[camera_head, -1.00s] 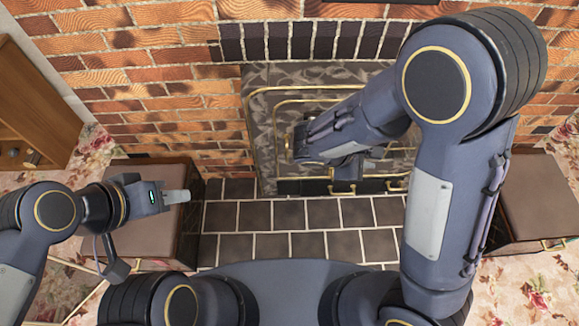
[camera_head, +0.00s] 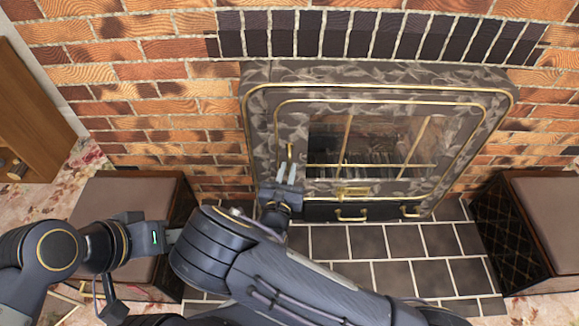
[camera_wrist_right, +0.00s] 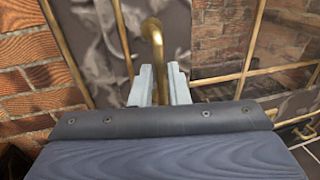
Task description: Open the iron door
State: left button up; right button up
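The iron door (camera_head: 262,125) is a leaf-patterned grey panel with gold trim and a glass window, set in the brick fireplace. It looks closed in the head view. A brass handle (camera_head: 290,152) stands at its left side. My right gripper (camera_head: 287,172) is at this handle. In the right wrist view the curved handle (camera_wrist_right: 154,40) runs down between my two pale fingers (camera_wrist_right: 160,85); I cannot tell whether they press on it. My left gripper (camera_head: 170,237) is at the lower left, away from the door, with its fingertips mostly hidden by my right arm.
Dark boxes with brown tops stand left (camera_head: 130,205) and right (camera_head: 550,205) of the fireplace. A tiled hearth (camera_head: 400,245) lies in front of the door. A drawer (camera_head: 370,208) with gold pulls sits under the door. A wooden cabinet (camera_head: 30,120) stands at far left.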

jog(key=shift+w+d, duration=0.15)
jog(key=shift+w, duration=0.6)
jog(key=shift+w+d, duration=0.15)
jog(key=shift+w, duration=0.55)
grip_shut()
jog(key=shift+s, duration=0.1)
